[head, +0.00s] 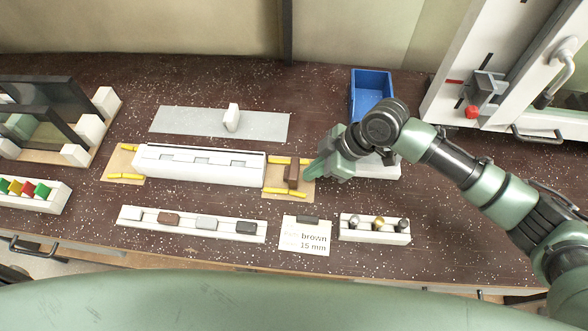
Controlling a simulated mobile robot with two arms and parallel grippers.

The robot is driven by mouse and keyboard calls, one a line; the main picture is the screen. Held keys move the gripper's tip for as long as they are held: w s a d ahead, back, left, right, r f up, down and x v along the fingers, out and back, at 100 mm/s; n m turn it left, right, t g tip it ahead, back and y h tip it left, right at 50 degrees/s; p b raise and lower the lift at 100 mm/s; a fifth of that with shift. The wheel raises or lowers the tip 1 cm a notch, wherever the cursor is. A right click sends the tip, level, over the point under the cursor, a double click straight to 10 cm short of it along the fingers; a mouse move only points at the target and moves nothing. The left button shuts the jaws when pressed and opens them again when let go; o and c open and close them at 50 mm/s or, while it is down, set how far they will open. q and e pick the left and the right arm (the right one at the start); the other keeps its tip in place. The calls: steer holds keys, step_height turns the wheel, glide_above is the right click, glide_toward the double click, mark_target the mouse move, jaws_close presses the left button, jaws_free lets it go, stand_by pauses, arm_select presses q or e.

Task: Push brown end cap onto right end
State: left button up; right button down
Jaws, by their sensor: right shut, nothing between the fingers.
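The white profile (200,168) lies lengthwise in the clamp bench, between tan end plates. A brown end cap (291,174) stands on the right tan plate (273,184), to the right of the profile's right end, with a strip of bare plate seeming to show between them. My right gripper (311,173) is shut, with its fingertips just right of the cap; whether they touch it I cannot tell. My left gripper is not in view.
Yellow strips (290,161) edge the right plate. In front are a white cap rack (190,230), a card (304,239) reading "brown 15 mm" and a small white rack (375,235). Behind are a grey plate (180,122) and a blue bin (371,88).

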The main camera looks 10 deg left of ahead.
mark_target(294, 168)
stand_by(0.5)
steer(key=shift+a, duration=2.9)
steer(key=shift+a+p, duration=0.3)
steer(key=shift+a, duration=0.25)
steer(key=shift+d, duration=0.15)
steer(key=shift+d+p, duration=0.45)
steer(key=shift+d, duration=0.4)
step_height(294, 168, up, 8)
steer(key=p, duration=0.7)
